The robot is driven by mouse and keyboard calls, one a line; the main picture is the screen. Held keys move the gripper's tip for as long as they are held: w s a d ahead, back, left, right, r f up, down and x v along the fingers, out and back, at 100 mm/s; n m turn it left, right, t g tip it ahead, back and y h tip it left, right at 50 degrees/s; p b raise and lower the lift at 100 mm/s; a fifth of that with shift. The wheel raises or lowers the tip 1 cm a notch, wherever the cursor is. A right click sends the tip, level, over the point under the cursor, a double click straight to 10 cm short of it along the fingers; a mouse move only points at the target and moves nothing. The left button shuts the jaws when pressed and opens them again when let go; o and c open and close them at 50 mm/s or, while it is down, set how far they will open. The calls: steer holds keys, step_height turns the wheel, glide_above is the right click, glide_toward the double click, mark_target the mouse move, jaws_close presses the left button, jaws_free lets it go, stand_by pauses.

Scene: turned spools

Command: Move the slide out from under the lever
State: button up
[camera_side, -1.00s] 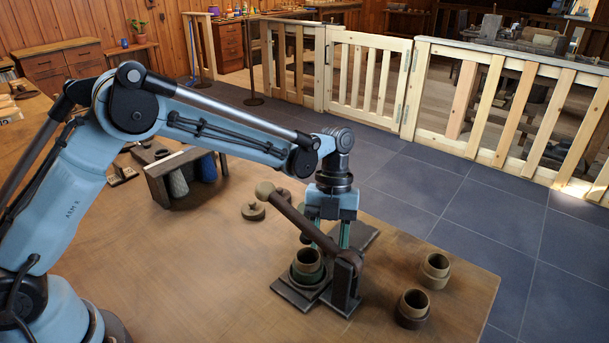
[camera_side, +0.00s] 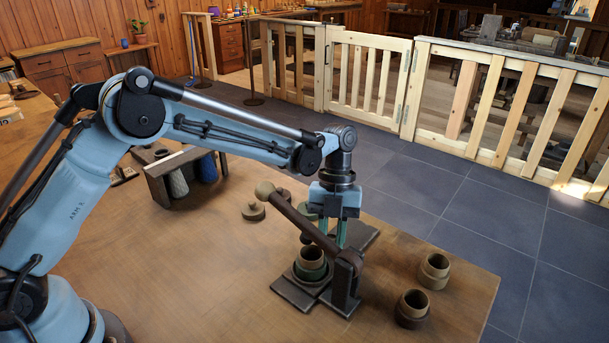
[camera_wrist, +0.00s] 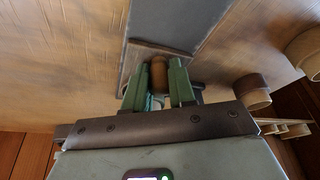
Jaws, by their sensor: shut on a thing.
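The lever (camera_side: 312,232) is a dark bar with a pale round knob at its upper left end, hinged on a dark bracket (camera_side: 345,285). It slants across the side view above a dark flat track. A green and brown spool (camera_side: 312,262) stands upright below it, seemingly on the slide, whose plate is mostly hidden. My gripper (camera_side: 332,236) points down just behind the lever. In the wrist view its green fingers (camera_wrist: 159,87) are shut on a short brown upright peg (camera_wrist: 158,72), seemingly the slide's handle. The peg's base plate (camera_wrist: 150,50) shows beyond the fingers.
The track's dark plates show at the near end (camera_side: 291,292) and far end (camera_side: 363,236). Two spools (camera_side: 412,305) (camera_side: 434,270) stand to the right near the table edge. Small round pieces (camera_side: 253,211) lie behind the lever. A rack (camera_side: 160,187) stands further left. The table's front is clear.

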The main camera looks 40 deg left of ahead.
steer(key=shift+w+f, duration=0.15)
steer(key=shift+w, duration=4.4)
steer(key=o, duration=0.7)
steer(key=shift+c, duration=0.2)
steer(key=shift+o, duration=0.6)
steer(key=shift+a, duration=0.1)
jaws_close()
